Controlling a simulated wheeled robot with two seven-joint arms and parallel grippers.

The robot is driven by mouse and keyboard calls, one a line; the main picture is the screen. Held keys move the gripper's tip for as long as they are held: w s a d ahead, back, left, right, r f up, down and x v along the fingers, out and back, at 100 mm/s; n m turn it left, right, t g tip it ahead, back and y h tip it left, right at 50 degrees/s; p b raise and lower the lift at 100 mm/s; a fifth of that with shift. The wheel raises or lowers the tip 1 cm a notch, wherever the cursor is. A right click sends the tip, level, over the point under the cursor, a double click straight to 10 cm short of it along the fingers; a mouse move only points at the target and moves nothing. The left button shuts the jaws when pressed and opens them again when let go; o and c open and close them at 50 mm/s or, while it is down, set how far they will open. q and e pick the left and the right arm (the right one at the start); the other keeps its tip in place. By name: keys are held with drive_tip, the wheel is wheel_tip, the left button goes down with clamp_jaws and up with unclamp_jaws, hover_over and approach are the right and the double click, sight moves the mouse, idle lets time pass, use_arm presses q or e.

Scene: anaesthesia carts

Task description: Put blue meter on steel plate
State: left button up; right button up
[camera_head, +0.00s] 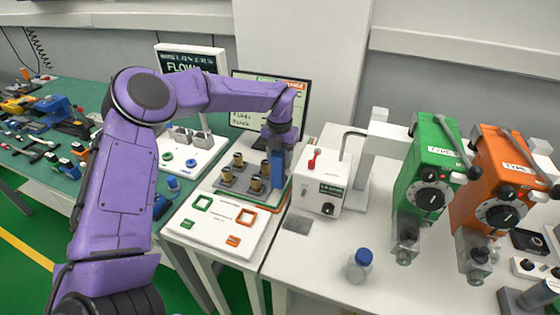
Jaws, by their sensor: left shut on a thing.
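My left gripper (279,142) reaches in from the left and points down over the right part of the fixture board. It is shut on a narrow blue block, which I take to be the blue meter (277,168). The meter hangs upright below the fingers, beside the brass posts; I cannot tell whether its bottom touches the board. A small flat grey plate (297,223), possibly the steel plate, lies on the white table in front of the white box. My right gripper is not in view.
Green (423,170) and orange (494,180) units and a blue-capped jar (360,266) stand further right.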

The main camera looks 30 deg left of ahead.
use_arm(q)
wheel_tip(320, 180, down, 3)
drive_tip(key=shift+s+r+p, duration=0.1)
drive_tip(key=shift+s+p, duration=0.05)
drive_tip(key=shift+p, duration=0.9)
drive_tip(key=shift+w+f, duration=0.25)
drive_tip(key=shift+f, duration=0.05)
drive_tip(key=shift+f+b, duration=0.2)
drive_tip(key=shift+b, duration=0.1)
drive_tip(key=o, duration=1.4)
drive_tip(key=shift+s+r, duration=0.1)
drive_tip(key=shift+s, duration=0.05)
drive_tip(key=shift+c, duration=0.2)
